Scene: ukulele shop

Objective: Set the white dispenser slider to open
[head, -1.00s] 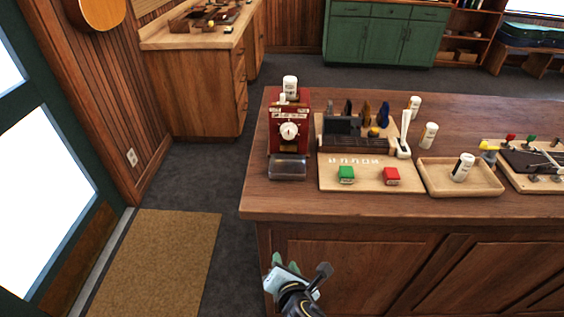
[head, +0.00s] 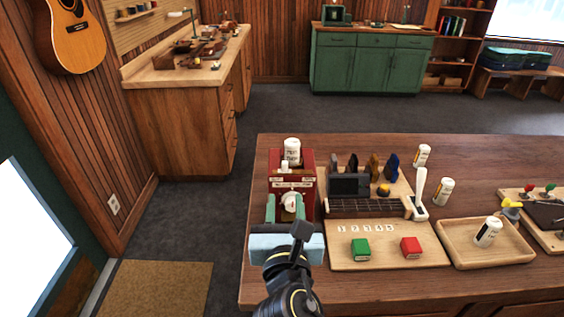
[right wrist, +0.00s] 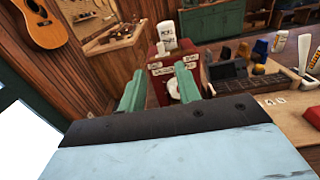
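The red dispenser (head: 307,180) stands at the counter's left end, with a white bottle (head: 291,150) on top. A small white piece (head: 284,167) shows just in front of the bottle, above a lettered strip; I cannot tell its setting. A round white knob (head: 291,202) is on the dispenser's front. My right gripper (head: 285,198) is open and empty, its green fingers pointing at the dispenser's front on either side of the knob. In the right wrist view the dispenser (right wrist: 158,68) shows between the fingers (right wrist: 162,78); contact cannot be told. My left gripper is out of view.
White bottles (head: 443,191) and a wooden tray (head: 452,256) stand further right. The counter behind is mostly clear.

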